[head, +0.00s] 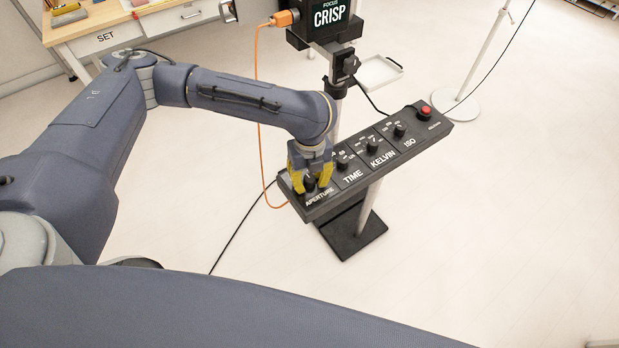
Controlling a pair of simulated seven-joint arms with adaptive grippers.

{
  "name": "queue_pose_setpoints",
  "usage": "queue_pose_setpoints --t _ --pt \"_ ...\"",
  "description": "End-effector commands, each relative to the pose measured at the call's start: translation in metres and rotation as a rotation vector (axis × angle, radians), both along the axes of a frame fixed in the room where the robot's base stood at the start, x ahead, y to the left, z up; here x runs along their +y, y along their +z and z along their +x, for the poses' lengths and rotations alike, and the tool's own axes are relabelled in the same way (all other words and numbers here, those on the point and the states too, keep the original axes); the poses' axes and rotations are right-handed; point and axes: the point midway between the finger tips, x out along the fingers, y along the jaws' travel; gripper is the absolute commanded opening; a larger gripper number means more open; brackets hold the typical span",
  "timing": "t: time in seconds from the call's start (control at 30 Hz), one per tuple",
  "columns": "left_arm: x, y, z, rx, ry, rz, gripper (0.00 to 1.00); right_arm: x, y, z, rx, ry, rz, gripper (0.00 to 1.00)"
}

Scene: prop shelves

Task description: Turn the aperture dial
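The aperture dial (310,184) is the black knob at the near left end of a black control panel (431,131) on a stand. The word APERTURE is printed below it. My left gripper (311,185) reaches down over this dial, with one yellow finger on each side of it. The fingers look close to the knob, but I cannot tell whether they touch it. My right gripper does not show.
The TIME (342,164), KELVIN (373,146) and ISO (399,130) dials and a red button (425,112) line the panel. A camera with a CRISP screen (332,14) stands behind. An orange cable (258,110) hangs left of it.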

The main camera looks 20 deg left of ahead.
Motion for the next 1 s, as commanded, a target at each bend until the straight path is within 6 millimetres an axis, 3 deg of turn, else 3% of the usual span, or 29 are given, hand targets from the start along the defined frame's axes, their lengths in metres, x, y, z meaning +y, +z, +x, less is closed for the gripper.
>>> queue_pose_setpoints --t 0.17,0.57,1.0 --pt "0.0 0.001 0.001 -0.003 0.001 0.001 0.51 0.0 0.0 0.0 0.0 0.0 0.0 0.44" --pt "0.001 0.009 0.003 -0.007 0.0 0.0 0.51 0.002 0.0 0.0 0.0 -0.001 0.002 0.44" --pt "0.001 0.077 0.003 -0.009 0.0 0.001 0.51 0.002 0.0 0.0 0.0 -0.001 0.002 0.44"
